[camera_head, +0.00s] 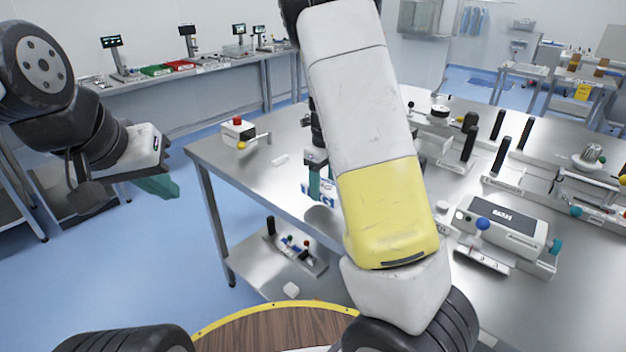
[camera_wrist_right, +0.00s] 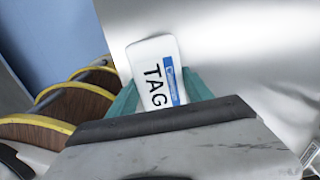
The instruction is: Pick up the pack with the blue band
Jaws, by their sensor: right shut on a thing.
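The pack with the blue band (camera_wrist_right: 155,72) is a small white packet with a blue strip and the letters TAG. In the right wrist view it sits between the teal fingers of my right gripper (camera_wrist_right: 160,92), which is shut on it. In the head view the pack (camera_head: 320,194) shows partly behind my right arm, over the near left part of the steel table. I cannot tell whether it touches the table top. My left gripper (camera_head: 155,187) hangs over the floor at the left, apart from the table. Its teal fingers overlap, so its opening is unclear.
Several black handles stand at the back right. A lower shelf (camera_head: 255,275) holds small parts.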

